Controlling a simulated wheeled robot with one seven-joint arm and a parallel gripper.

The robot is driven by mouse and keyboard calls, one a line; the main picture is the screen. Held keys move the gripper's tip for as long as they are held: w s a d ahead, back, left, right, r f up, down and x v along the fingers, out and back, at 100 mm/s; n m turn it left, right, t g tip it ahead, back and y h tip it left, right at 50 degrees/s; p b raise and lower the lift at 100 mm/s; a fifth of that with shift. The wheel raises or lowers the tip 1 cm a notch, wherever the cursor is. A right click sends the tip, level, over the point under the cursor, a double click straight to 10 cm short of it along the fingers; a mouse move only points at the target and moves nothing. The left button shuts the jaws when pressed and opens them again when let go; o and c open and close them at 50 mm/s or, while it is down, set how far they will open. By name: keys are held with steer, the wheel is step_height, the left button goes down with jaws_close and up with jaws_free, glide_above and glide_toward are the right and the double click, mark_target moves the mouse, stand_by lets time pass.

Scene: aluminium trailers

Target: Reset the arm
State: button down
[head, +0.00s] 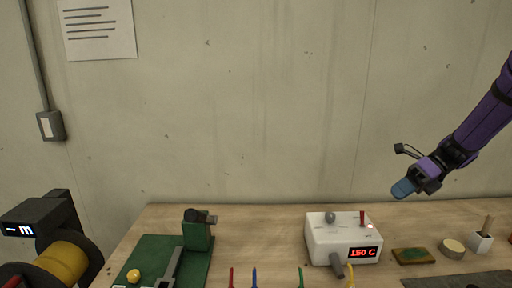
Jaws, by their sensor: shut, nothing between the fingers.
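My arm is purple and comes in from the right edge in the head view. My gripper (404,189) is at its lower left end, with blue fingertips that are shut and empty. It hangs in the air in front of the bare wall (250,100), above the right part of the wooden workbench (265,222). It touches nothing that I can see.
A white box (322,239) with a red "150 C" display stands below left of my gripper. A sponge tray (410,255), round tin (452,248) and white holder (481,241) lie right. A green mat (150,252) with a vise (197,236) is left.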

steer(key=s+a+r+n+t+h, duration=0.2)
steer(key=s+r+n+h, duration=0.1)
steer(key=s+n, duration=0.5)
steer(key=s+a+r+n+t+h, duration=0.2)
steer(key=s+r+n+h, duration=0.2)
steer(key=s+n, duration=0.5)
steer(key=s+a+r+n+t+h, duration=0.2)
steer(key=s+r+n+h, duration=0.2)
steer(key=n, duration=0.7)
steer(key=s+r, duration=0.2)
steer(key=s, duration=0.2)
steer(key=shift+s+a+t, duration=0.15)
steer(key=shift+s+t, duration=0.2)
steer(key=shift+t, duration=0.05)
